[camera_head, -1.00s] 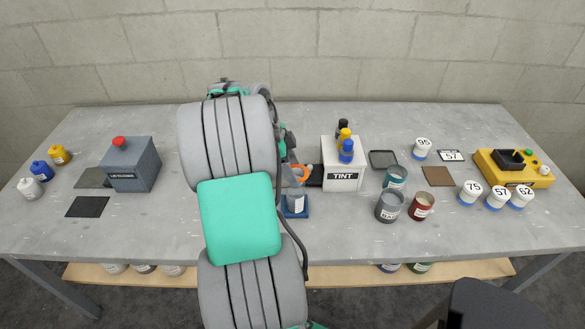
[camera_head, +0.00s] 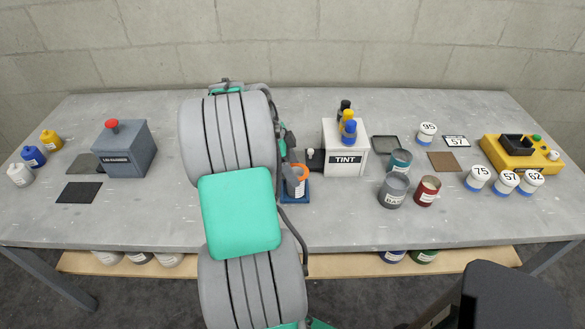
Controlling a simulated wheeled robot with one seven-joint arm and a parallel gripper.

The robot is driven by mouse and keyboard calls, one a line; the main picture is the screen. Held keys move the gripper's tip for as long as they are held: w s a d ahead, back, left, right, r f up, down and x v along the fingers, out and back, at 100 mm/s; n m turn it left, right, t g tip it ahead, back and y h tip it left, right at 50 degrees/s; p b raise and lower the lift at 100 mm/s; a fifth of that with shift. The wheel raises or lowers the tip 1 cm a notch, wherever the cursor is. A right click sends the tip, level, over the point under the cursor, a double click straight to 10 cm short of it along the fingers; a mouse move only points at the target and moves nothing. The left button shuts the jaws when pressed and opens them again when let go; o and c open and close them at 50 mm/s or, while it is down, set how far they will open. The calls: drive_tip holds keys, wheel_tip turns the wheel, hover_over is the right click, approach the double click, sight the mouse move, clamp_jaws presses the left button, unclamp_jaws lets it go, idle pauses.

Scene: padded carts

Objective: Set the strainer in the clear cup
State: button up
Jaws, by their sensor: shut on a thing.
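The orange strainer (camera_head: 299,172) shows just right of my arm, at the top of the clear cup (camera_head: 297,188). Whether it rests on the rim or hangs just above it, I cannot tell. The cup stands upright on a blue base (camera_head: 304,199) and is partly covered by my arm. My gripper (camera_head: 289,171) is mostly hidden behind my large grey and green arm links; it is shut on the strainer at the strainer's left side.
A white TINT box (camera_head: 345,163) with bottles on top stands right of the cup. Grey (camera_head: 393,190), red (camera_head: 427,191) and teal (camera_head: 399,162) cans stand further right. A grey box with a red button (camera_head: 124,150) is at left. Table in front of the cup is clear.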

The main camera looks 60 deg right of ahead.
drive_tip(key=shift+f, duration=0.1)
drive_tip(key=o, duration=1.4)
drive_tip(key=shift+r+p, duration=2.55)
drive_tip(key=shift+r, duration=0.95)
